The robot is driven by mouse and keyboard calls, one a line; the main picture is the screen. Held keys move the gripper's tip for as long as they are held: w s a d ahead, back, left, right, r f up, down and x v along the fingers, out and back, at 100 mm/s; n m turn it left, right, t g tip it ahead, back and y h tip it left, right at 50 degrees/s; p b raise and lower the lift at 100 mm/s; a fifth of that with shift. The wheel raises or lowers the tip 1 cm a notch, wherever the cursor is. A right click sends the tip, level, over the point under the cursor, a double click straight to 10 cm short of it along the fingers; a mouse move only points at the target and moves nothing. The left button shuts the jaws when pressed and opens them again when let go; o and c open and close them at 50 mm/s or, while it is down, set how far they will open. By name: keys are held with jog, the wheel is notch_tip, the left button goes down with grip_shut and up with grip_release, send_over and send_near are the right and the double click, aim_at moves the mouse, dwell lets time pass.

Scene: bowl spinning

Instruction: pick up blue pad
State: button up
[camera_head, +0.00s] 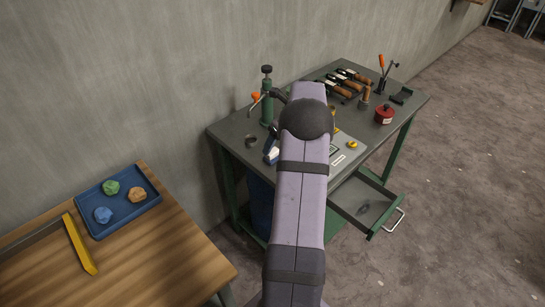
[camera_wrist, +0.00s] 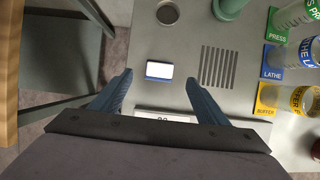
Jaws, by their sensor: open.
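My gripper (camera_wrist: 158,92) is open and empty, its two blue fingers spread over the grey bench top in the wrist view. A small white block with a blue near edge (camera_wrist: 159,77) lies ahead of the fingertips, in line with the gap and untouched. A flat blue pad marked LATHE (camera_wrist: 274,62) lies at the right, well apart from the gripper. It sits between a green pad marked PRESS (camera_wrist: 276,25) and a yellow pad marked BUFFER (camera_wrist: 267,98). Clear jars partly cover these pads. I cannot tell which blue-coloured item the task means. In the head view, my arm hides much of the bench middle.
The metal bench (camera_head: 228,128) carries a green press (camera_head: 267,95), several wooden-handled tools (camera_head: 345,82) and a red tin (camera_head: 384,114). An open drawer (camera_head: 365,203) juts out in front. A wooden table holds a blue tray (camera_head: 91,221) with three coloured lumps.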

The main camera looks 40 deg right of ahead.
aim_at(273, 151)
jog(key=shift+p+x, duration=1.15)
jog(key=shift+x, duration=2.45)
jog(key=shift+c, duration=0.6)
jog(key=c, duration=1)
